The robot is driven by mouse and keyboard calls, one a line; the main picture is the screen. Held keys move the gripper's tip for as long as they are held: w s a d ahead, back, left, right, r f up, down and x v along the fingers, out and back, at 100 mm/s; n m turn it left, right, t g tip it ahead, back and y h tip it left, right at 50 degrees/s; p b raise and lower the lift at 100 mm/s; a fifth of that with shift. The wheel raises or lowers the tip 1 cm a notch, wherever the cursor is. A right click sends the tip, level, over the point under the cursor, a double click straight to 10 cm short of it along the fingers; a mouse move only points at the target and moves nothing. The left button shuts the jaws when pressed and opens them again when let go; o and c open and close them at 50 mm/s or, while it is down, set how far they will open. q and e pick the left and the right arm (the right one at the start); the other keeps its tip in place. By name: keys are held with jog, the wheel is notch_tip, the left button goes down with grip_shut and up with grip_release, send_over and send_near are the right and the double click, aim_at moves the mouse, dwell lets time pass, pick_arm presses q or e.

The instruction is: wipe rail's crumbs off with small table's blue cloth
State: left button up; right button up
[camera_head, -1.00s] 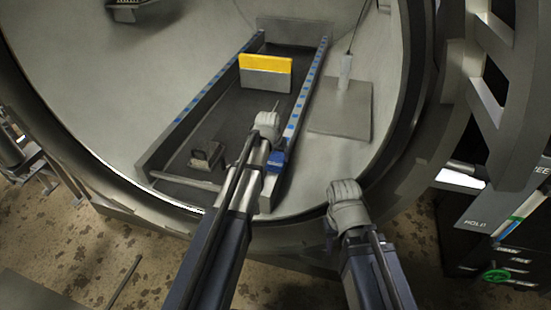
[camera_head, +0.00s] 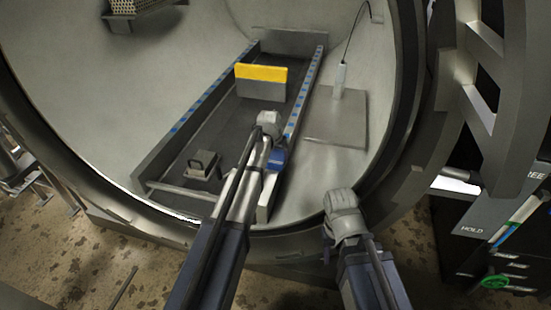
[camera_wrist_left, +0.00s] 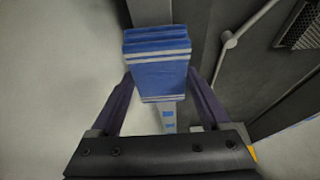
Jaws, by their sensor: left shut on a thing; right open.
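The blue cloth (camera_head: 277,158) is a folded pad with pale stripes, also seen in the left wrist view (camera_wrist_left: 158,75). My left gripper (camera_head: 269,136) is shut on it, with a dark finger on each side. The cloth is at the near part of the right rail (camera_head: 308,84); I cannot tell whether it touches the rail top. Blue marks run along that rail beyond the cloth, and a few show below it in the wrist view. I cannot make out separate crumbs. My right gripper (camera_head: 342,203) is open and empty near the chamber's front rim.
A left rail (camera_head: 190,115) also has blue marks. Between the rails stand a yellow-topped grey block (camera_head: 260,80) and a small dark block with a handle (camera_head: 202,165). A grey plate with a cabled probe (camera_head: 335,118) lies right of the right rail. The round chamber rim (camera_head: 408,130) surrounds this.

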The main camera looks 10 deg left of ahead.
pick_arm(q)
jog(key=shift+w, duration=0.25)
jog(key=shift+r+p, duration=0.6)
jog(key=shift+p, duration=0.25)
notch_tip(320, 180, up, 4)
jog(key=p, duration=0.4)
jog(key=shift+r, duration=0.25)
jog(key=shift+r+p, duration=1.55)
jog(key=shift+p, duration=0.15)
